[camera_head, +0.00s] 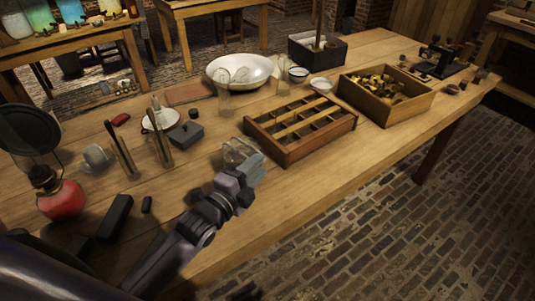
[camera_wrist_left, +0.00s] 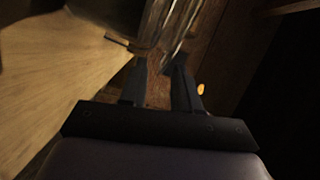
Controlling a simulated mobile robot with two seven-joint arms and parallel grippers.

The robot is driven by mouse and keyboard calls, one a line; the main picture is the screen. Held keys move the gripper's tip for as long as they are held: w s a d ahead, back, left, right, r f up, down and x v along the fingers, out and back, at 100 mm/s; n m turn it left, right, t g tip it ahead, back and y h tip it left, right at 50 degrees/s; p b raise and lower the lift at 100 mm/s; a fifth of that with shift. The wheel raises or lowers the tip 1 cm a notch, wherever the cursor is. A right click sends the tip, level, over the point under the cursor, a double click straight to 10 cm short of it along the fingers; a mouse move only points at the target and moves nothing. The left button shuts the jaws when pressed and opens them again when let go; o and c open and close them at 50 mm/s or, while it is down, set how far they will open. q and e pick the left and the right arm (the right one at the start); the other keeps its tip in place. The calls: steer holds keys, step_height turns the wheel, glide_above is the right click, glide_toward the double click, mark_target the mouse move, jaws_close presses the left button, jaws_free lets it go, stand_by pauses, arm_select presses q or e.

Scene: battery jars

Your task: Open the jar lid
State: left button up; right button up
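A clear glass jar (camera_head: 238,152) stands on the wooden table in the head view, beside the left front corner of the divided wooden box. I cannot make out its lid. My left gripper (camera_head: 256,171) is just in front of this jar and partly covers it. In the left wrist view its two fingers (camera_wrist_left: 162,78) are apart, with a gap between them. Curved clear glass (camera_wrist_left: 165,25) shows beyond the fingertips; I see no grip on it. My right gripper is in neither view.
The divided wooden box (camera_head: 300,128), a box of brass parts (camera_head: 388,92) and a white basin (camera_head: 242,70) stand behind and right. A red lantern (camera_head: 60,195), upright rods (camera_head: 160,130) and black blocks (camera_head: 115,216) are at left. The front right table strip is clear.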

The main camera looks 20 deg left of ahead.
arm_select(q)
steer(key=shift+x, duration=2.45)
steer(key=shift+f, duration=0.1)
steer(key=shift+c, duration=0.4)
jaws_close()
